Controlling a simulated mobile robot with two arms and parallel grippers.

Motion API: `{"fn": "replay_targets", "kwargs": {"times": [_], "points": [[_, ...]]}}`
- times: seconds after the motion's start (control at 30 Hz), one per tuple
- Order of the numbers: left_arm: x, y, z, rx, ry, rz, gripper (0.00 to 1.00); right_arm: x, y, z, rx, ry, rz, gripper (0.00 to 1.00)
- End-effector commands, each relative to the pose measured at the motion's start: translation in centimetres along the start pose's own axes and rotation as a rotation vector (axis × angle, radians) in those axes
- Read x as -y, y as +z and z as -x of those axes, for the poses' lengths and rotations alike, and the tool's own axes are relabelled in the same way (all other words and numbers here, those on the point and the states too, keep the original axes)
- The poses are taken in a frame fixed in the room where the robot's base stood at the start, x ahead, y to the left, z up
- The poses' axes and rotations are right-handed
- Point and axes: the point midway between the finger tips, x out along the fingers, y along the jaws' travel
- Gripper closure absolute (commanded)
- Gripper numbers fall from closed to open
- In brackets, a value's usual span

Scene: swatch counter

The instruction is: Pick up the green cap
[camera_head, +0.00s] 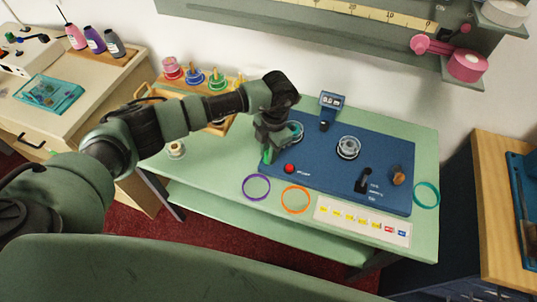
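My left gripper (267,148) points down over the left edge of the blue panel (330,185) on the pale green counter. A small bright green piece (267,156) shows at its fingertips. I cannot tell whether this is a cap in its grip or part of the fingers. A green-topped piece (217,80) stands in the wooden tray behind my arm, beside a blue-topped one (196,77) and a pink-red one (172,68). My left forearm hides part of the tray. My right gripper is not in view.
The panel carries a red button (289,168), a silver round fitting (348,147) and a black lever (363,180). Purple (256,187), orange (295,199) and teal (427,195) rings lie around it. A white label strip (362,221) lies in front. The counter's left part is mostly free.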

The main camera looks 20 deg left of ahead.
Motion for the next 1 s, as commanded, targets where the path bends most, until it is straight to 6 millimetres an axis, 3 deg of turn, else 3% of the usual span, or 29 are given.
{"fn": "replay_targets", "kwargs": {"times": [0.37,0.57,0.77,1.0], "points": [[0.0,0.0,0.1,0.000,0.001,0.000,1.00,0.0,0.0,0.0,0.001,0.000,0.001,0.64],[-0.1,-0.1,1.4,0.003,0.002,0.000,1.00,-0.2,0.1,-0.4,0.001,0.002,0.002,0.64],[-0.2,-0.5,5.0,0.006,0.004,0.000,1.00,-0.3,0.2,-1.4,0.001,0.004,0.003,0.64],[-0.1,-1.3,12.0,0.007,0.005,0.000,1.00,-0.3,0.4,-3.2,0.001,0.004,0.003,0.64]]}}
